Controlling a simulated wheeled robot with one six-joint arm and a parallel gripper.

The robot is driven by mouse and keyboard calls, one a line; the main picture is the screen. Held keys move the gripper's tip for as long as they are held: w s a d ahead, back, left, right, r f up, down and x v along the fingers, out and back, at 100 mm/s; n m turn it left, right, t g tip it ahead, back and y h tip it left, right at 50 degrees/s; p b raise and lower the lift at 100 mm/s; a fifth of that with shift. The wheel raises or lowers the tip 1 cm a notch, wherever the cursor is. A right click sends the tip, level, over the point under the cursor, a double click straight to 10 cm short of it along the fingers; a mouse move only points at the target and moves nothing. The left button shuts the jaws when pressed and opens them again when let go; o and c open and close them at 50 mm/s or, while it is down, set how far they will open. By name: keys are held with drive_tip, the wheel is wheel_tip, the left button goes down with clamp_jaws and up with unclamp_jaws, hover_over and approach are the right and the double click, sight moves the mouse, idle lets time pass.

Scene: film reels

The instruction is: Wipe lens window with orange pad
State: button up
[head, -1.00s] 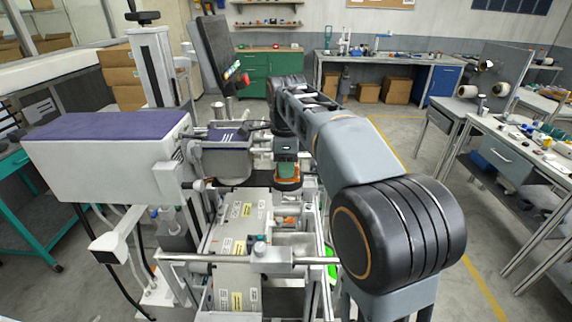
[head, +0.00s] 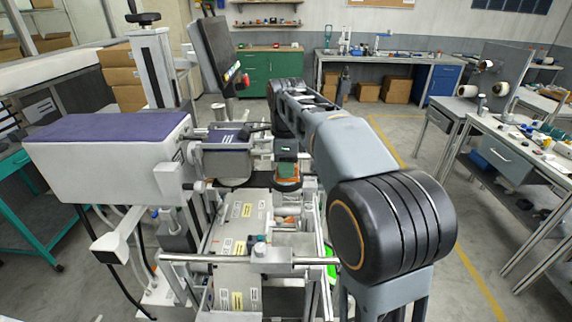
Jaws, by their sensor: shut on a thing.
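My gripper (head: 287,156) is at the lower end of my arm, above the middle of the machine, small and partly hidden by its own wrist. It is shut on a small piece with green and orange parts, which looks like the orange pad (head: 288,182). The pad is low, beside the right side of a grey cylindrical housing (head: 226,163). I cannot tell whether the pad touches a surface. I cannot make out the lens window; it may be hidden by the housing or the gripper.
A long white box with a purple top (head: 110,130) juts out at left. A dark monitor (head: 211,52) stands behind the housing. A metal rail (head: 215,258) crosses the front over labelled panels. A workbench (head: 520,150) stands at right, with clear floor before it.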

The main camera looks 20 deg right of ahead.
drive_tip(key=shift+w+d+r+p, duration=0.1)
drive_tip(key=shift+w+d+p, duration=0.15)
drive_tip(key=shift+w+p, duration=0.4)
drive_tip(key=shift+w+d+p, duration=0.2)
drive_tip(key=shift+w+p, duration=0.5)
drive_tip(key=shift+w+d+r+p, duration=0.1)
drive_tip(key=shift+w+d+p, duration=0.15)
drive_tip(key=shift+w+p, duration=0.5)
drive_tip(key=shift+p, duration=0.2)
drive_tip(key=shift+d+r+p, duration=0.1)
drive_tip(key=shift+r+p, duration=0.05)
drive_tip(key=shift+p, duration=0.2)
drive_tip(key=shift+s+a+f+b, duration=0.2)
drive_tip(key=shift+s+f+b, duration=0.1)
drive_tip(key=shift+b, duration=0.25)
drive_tip(key=shift+s+a+b, duration=0.25)
drive_tip(key=shift+s+b, duration=0.1)
drive_tip(key=shift+s, duration=0.4)
drive_tip(key=shift+s+a+b, duration=0.25)
drive_tip(key=shift+s+b, duration=0.05)
drive_tip(key=shift+s, duration=0.5)
drive_tip(key=shift+s+a+b, duration=0.25)
drive_tip(key=shift+s+b, duration=0.1)
drive_tip(key=shift+s, duration=0.4)
wheel_tip(320, 180, up, 6)
drive_tip(key=p, duration=0.5)
drive_tip(key=shift+p, duration=0.4)
